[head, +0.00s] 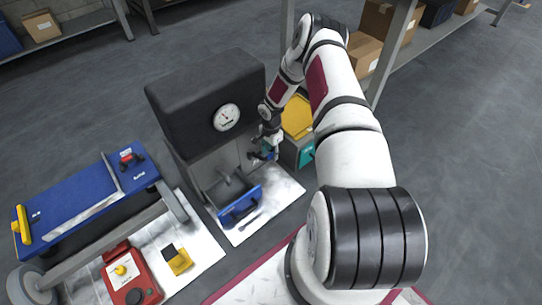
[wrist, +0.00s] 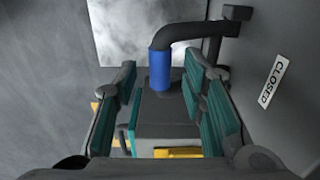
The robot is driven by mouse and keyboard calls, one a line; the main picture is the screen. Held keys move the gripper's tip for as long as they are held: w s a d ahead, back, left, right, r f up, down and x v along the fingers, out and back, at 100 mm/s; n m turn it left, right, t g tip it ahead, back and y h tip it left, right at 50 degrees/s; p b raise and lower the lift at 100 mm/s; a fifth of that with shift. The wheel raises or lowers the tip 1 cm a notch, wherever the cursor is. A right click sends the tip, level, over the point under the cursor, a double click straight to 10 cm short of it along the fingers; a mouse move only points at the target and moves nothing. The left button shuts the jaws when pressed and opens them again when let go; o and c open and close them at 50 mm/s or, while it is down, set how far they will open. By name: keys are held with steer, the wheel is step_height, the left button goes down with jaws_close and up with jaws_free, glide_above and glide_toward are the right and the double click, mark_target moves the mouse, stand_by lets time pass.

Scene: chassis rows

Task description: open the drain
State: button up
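The drain lever shows in the wrist view as a black bent arm (wrist: 190,33) with a blue grip (wrist: 160,70), fixed to the machine's grey side. A white label reading CLOSED (wrist: 271,82) is on that side. My gripper (wrist: 163,82) is open, its teal-padded fingers on either side of the blue grip with gaps visible; I cannot tell how deep the grip sits between them. In the head view my gripper (head: 267,149) is beside the right side of the dark machine (head: 195,95), which has a round gauge (head: 227,117). The lever there is mostly hidden by my gripper.
A blue tray (head: 240,208) sits at the machine's foot. A teal and grey box with a yellow top (head: 298,118) stands close to my gripper. A blue-topped cart (head: 80,205) and a red device (head: 130,278) are at left. Shelves with cartons (head: 365,52) stand behind.

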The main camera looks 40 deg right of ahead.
steer(key=shift+f, duration=0.55)
jaws_close()
